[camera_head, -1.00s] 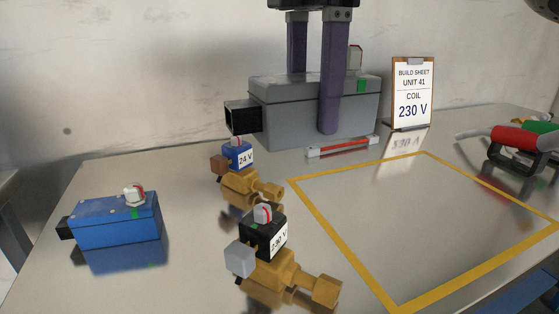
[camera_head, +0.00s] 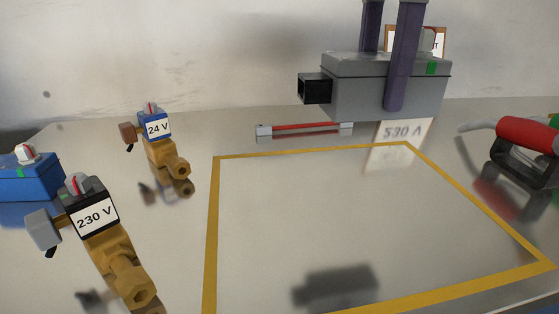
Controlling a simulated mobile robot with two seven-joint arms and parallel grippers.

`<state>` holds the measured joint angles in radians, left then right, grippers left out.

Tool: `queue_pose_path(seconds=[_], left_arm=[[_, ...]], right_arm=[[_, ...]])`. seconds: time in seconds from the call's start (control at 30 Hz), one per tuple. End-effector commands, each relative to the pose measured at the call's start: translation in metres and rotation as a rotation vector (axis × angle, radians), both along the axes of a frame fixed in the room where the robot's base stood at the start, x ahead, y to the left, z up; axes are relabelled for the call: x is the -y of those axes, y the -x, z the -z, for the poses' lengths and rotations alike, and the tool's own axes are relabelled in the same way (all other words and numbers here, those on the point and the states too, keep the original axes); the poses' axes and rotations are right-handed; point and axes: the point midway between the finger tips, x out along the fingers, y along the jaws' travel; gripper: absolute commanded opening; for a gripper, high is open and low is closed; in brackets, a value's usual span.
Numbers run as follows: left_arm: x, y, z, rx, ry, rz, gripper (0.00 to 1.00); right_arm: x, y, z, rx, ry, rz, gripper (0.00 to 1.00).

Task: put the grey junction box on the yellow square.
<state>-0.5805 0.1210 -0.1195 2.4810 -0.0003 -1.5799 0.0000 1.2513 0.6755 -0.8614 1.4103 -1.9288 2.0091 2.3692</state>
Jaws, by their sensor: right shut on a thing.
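The grey junction box (camera_head: 350,88) is at the upper right of the head view, with a black square opening on its left end and a green mark near its right end. My right gripper (camera_head: 386,75) comes down from above, its two purple fingers shut on the box, one in front and one behind. The box appears held in the air, roughly level, and a dark shadow lies inside the yellow square. The yellow square (camera_head: 211,235) is an outline on the table; its inside is bare. My left gripper is not in view.
A 24 V valve (camera_head: 156,128) and a 230 V valve (camera_head: 95,217) stand left of the square, beside a blue box (camera_head: 25,180). A red bar with grey ends (camera_head: 300,129) lies behind it. A red-handled tool (camera_head: 525,135) is at right. The box mostly hides the build sheet (camera_head: 390,38).

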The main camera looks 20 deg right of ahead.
Motion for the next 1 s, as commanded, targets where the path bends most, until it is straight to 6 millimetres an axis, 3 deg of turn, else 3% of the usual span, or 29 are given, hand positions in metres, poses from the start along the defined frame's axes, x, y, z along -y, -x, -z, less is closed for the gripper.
queue_pose_path(seconds=[0.03,0.1,0.3,0.57,0.8,1.0], left_arm=[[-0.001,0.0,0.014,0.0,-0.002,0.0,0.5],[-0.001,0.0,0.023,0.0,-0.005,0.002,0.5],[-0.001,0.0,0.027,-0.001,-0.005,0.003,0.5],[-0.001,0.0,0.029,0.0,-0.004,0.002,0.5],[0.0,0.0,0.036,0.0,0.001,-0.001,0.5],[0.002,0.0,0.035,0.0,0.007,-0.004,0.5]], right_arm=[[-0.001,0.001,0.025,-0.006,-0.002,0.0,0.0],[-0.001,0.001,0.046,-0.005,-0.003,-0.001,0.0],[0.001,0.001,0.09,-0.003,0.001,0.002,0.0],[0.0,0.0,0.114,0.0,0.0,0.001,0.0],[0.0,0.001,0.149,-0.001,0.0,0.001,0.0],[0.0,0.0,0.152,0.001,0.0,0.001,0.0]])
